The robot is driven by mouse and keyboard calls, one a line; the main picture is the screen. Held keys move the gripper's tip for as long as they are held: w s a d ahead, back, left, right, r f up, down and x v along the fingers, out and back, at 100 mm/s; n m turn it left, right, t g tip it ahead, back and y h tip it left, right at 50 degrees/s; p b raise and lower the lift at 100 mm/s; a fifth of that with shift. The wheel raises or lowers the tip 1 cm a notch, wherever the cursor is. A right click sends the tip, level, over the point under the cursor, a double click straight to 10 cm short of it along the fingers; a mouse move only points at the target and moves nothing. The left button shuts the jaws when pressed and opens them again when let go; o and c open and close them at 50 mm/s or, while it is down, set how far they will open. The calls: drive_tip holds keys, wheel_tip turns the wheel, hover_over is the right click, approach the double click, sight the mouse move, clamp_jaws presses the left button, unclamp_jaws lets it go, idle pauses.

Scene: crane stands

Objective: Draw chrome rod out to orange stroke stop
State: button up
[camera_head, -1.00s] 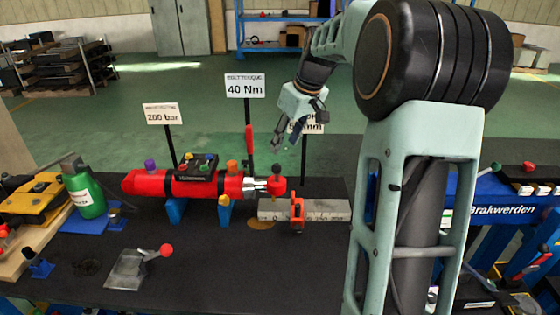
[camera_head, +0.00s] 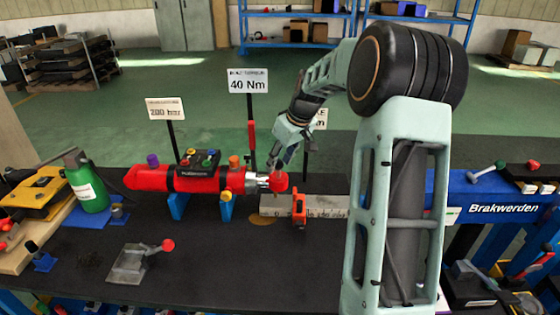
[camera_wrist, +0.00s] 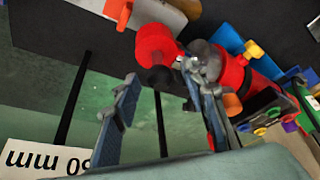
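The red hydraulic cylinder (camera_head: 205,181) lies level on the bench. Its chrome rod (camera_head: 256,180) sticks out a short way to the right and ends in a red rod end (camera_head: 280,183). The orange stop (camera_head: 299,209) stands right of it on a grey scale block (camera_head: 328,207). My gripper (camera_head: 277,163) is just above the rod end. In the wrist view my gripper (camera_wrist: 160,78) is open, fingers spread around a black knob (camera_wrist: 160,77) on the rod end (camera_wrist: 155,43); I see no clear contact. The chrome rod (camera_wrist: 195,62) is partly hidden by a finger.
Signs on black posts stand behind the cylinder, including the 40 Nm sign (camera_head: 248,81) and one partly hidden by my arm. A green bottle (camera_head: 86,186) and a lever with a red knob (camera_head: 167,245) are at left.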

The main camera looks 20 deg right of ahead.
drive_tip(key=shift+c, duration=0.5)
clamp_jaws()
drive_tip(key=d, duration=0.1)
drive_tip(key=s+d, duration=0.1)
drive_tip(key=d, duration=0.1)
drive_tip(key=s+d, duration=0.1)
drive_tip(key=d, duration=0.1)
drive_tip(key=shift+s+d, duration=0.1)
drive_tip(key=shift+d, duration=0.1)
drive_tip(key=shift+o, duration=0.5)
unclamp_jaws()
drive_tip(key=shift+a, duration=0.1)
drive_tip(key=v, duration=1.2)
